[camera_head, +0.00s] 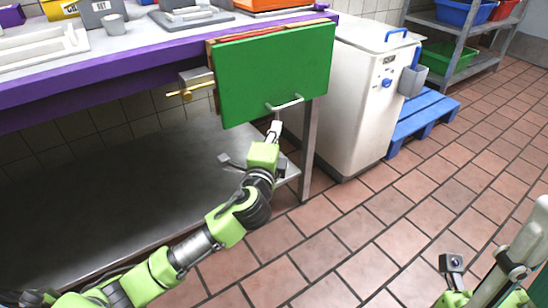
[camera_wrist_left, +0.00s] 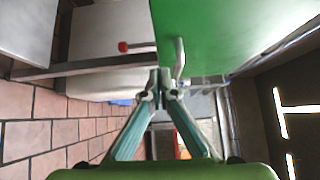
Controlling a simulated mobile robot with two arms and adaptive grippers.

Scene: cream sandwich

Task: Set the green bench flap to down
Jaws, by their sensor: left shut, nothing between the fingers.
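The green bench flap (camera_head: 275,70) is at the right end of the purple-edged bench (camera_head: 150,70). Its broad face hangs down from bench-top height, but its exact tilt is hard to tell. A pale bar handle (camera_head: 286,104) is near its lower edge. My left gripper (camera_head: 275,128) is shut and empty, with its tips just below the handle. The left wrist view shows the flap (camera_wrist_left: 225,35), the handle (camera_wrist_left: 179,58) and the closed fingertips (camera_wrist_left: 160,82) close to the handle; whether they touch is unclear. My right gripper's fingers are out of view.
A brass-coloured bar (camera_head: 190,91) on a metal bracket sticks out left of the flap. A white cabinet (camera_head: 355,105) stands right behind it, beside a blue pallet (camera_head: 422,118). A shelf rack (camera_head: 465,45) holds coloured crates. The tiled floor in front is clear.

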